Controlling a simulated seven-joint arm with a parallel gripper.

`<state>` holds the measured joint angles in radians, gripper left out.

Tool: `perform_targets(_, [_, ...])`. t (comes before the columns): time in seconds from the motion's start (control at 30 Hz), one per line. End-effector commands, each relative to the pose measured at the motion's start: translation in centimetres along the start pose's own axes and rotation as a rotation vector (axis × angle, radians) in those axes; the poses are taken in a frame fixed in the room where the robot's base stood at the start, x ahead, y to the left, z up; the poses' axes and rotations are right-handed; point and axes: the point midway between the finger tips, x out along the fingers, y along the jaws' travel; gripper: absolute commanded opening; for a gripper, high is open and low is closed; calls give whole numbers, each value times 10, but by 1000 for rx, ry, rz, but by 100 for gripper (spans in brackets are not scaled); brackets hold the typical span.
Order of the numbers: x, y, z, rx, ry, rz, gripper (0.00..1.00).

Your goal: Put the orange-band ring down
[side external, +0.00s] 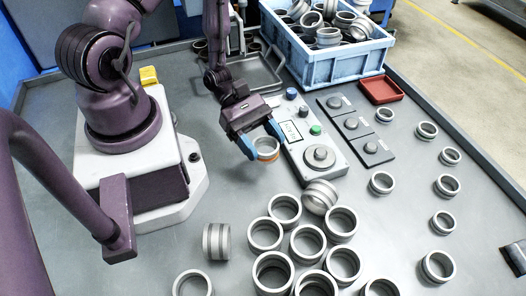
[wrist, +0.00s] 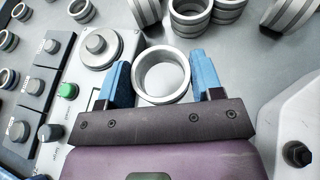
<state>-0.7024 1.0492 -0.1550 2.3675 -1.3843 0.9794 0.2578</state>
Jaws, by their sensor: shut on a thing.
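The orange-band ring (side external: 266,149) is a grey metal ring with an orange stripe, seen in the side view between the blue fingers of my gripper (side external: 260,143). In the wrist view the ring (wrist: 162,76) shows from above, its opening facing the camera, and the orange band is hidden there. The blue fingers of my gripper (wrist: 162,84) stand on either side of it, shut on it. The ring is close to the grey table (side external: 224,184), left of the control panel (side external: 312,150). I cannot tell whether it touches the table.
Several plain rings (side external: 305,242) are crowded at the front middle. More rings (side external: 382,182) stand spaced out on the right. A blue crate (side external: 335,66) full of rings and a red tray (side external: 381,90) are at the back. Bare table lies in front of my gripper.

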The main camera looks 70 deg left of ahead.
Motion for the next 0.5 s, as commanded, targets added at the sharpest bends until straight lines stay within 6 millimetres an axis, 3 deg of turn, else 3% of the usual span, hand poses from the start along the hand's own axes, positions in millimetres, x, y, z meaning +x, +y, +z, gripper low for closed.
perform_targets(0.1, [-8, 0, 20, 5, 0, 1, 27])
perform_targets(0.3, [-16, 0, 39, 1, 0, 3, 27])
perform_targets(0.5, [-20, 13, 32, -59, -2, 129, 27])
